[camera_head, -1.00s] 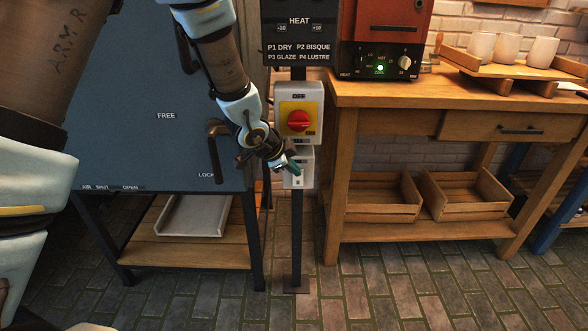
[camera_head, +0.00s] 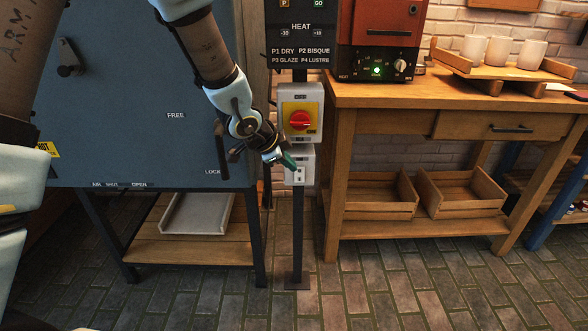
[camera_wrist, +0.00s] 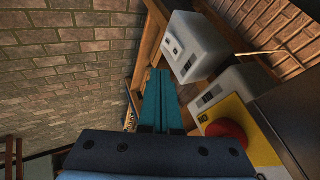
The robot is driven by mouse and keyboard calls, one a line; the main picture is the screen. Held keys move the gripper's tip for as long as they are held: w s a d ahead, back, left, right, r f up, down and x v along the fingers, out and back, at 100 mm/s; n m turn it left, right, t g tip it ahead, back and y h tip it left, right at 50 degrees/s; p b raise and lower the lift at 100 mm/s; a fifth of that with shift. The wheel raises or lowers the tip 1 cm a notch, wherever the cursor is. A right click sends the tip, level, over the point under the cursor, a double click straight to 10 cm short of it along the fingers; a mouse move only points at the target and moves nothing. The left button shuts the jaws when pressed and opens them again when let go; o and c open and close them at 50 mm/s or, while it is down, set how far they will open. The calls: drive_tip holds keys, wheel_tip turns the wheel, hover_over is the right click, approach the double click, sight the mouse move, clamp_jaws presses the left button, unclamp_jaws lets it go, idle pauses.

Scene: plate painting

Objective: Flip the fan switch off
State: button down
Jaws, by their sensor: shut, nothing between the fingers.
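The fan switch looks to be the small pale box (camera_head: 299,168) on the dark post, below the red rotary switch (camera_head: 299,120) on its yellow plate. My gripper (camera_head: 289,161) is shut and empty, its teal fingertips at the upper left of the small box. In the wrist view the shut fingers (camera_wrist: 159,98) point past the left side of the small box (camera_wrist: 198,45), whose face carries small dark marks. A gap shows between fingers and box there. The red knob (camera_wrist: 228,135) is close on the right. The lever's position is too small to tell.
A blue cabinet (camera_head: 140,150) with a dark handle stands left of the post. A wooden workbench (camera_head: 400,98) with a red kiln-like unit (camera_head: 380,28) stands to the right. The post (camera_head: 298,230) rises from the brick floor. Open floor lies in front.

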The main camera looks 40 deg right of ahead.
drive_tip(key=v, duration=0.2)
drive_tip(key=p+v, duration=0.1)
drive_tip(key=v, duration=0.2)
drive_tip(key=shift+w+d+r, duration=0.1)
drive_tip(key=shift+w+r, duration=0.25)
drive_tip(key=shift+r, duration=0.25)
